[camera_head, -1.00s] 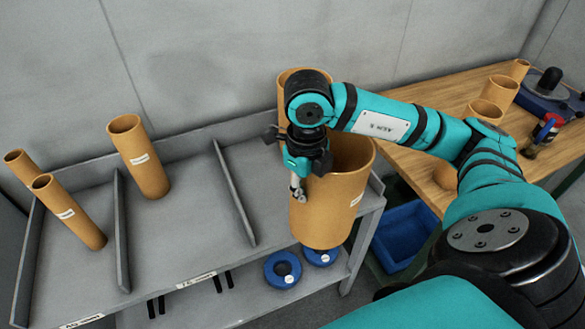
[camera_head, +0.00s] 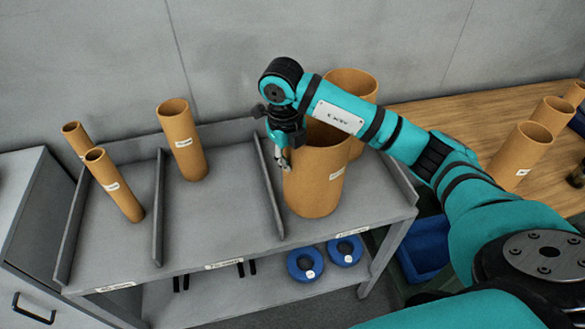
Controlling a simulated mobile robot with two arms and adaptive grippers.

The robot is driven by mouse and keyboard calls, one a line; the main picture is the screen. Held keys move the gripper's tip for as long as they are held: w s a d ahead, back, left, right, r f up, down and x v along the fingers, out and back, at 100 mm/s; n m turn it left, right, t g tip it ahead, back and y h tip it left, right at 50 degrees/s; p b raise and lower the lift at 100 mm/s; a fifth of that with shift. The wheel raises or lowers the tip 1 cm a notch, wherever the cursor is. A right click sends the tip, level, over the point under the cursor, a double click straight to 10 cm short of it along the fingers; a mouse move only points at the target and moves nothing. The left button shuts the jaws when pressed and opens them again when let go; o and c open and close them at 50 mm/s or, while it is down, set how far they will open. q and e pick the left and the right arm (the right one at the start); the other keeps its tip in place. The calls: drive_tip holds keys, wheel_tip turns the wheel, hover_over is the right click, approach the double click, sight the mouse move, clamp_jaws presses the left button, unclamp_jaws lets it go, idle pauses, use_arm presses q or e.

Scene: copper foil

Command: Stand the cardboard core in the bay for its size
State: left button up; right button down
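A wide brown cardboard core (camera_head: 318,185) with a white label is upright in the right bay of the grey rack (camera_head: 230,245). It is in front of another wide core (camera_head: 352,88). I cannot tell whether its base rests on the shelf or hangs just above. My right gripper (camera_head: 283,158) is at the core's left rim and appears shut on its wall; one finger is hidden. A medium core (camera_head: 182,142) stands in the middle bay. Two thin cores (camera_head: 115,186) stand in the left bay. My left gripper is out of view.
Upright dividers (camera_head: 158,210) separate the bays. Blue rings (camera_head: 304,264) lie on the lower shelf. A wooden table (camera_head: 450,112) with several cores is at right, with a blue bin (camera_head: 425,245) by it. A grey drawer cabinet (camera_head: 35,255) is at left.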

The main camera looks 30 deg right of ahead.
wheel_tip(320, 180, down, 3)
drive_tip(key=shift+r+p, duration=0.1)
drive_tip(key=shift+p, duration=0.4)
drive_tip(key=shift+f, duration=0.35)
drive_tip(key=c, duration=1.5)
unclamp_jaws()
drive_tip(key=shift+r, duration=0.1)
drive_tip(key=shift+a+r+b, duration=0.1)
drive_tip(key=shift+r+b, duration=0.2)
drive_tip(key=shift+r, duration=0.05)
wheel_tip(320, 180, up, 11)
drive_tip(key=b, duration=0.2)
hover_over(290, 174)
drive_tip(key=shift+s+a, duration=0.1)
drive_tip(key=shift+a, duration=0.35)
